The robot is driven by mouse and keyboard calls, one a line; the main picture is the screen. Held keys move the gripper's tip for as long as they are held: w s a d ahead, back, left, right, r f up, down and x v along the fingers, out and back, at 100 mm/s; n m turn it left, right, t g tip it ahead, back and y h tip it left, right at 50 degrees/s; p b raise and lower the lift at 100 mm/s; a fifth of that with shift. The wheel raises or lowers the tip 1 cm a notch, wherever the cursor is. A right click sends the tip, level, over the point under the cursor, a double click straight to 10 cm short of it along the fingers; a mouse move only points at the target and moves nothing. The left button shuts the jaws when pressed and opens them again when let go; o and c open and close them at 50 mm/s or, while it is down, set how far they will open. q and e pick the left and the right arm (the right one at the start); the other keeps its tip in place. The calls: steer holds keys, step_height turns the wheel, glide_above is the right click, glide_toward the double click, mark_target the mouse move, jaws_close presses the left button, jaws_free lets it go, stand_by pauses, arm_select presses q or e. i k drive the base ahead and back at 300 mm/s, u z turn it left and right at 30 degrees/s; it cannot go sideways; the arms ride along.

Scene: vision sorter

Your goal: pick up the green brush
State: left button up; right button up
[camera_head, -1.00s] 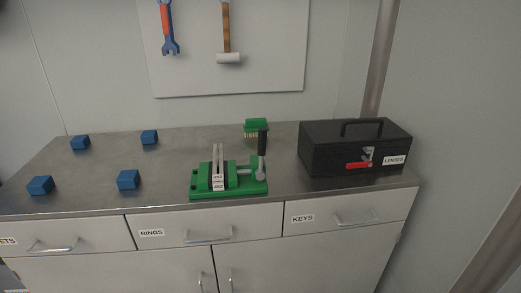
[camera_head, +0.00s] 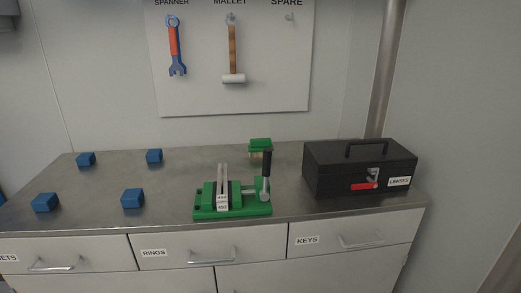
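The green brush (camera_head: 260,145) stands on the grey metal worktop, toward the back and right of the middle. It has a green top with pale bristles below. Its lower right part is partly hidden behind the black handle of the green vise (camera_head: 209,213), which stands in front of it. Neither of my grippers shows in the head view.
A black toolbox (camera_head: 323,178) labelled LENSES stands right of the brush. Several blue blocks (camera_head: 132,198) sit on the left of the worktop (camera_head: 100,185). A spanner (camera_head: 175,45) and a mallet (camera_head: 232,50) hang on the board behind. Drawers (camera_head: 180,249) line the front.

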mark_target(256, 147)
steer(key=z, duration=1.4)
steer(key=i, duration=1)
steer(key=u, duration=2)
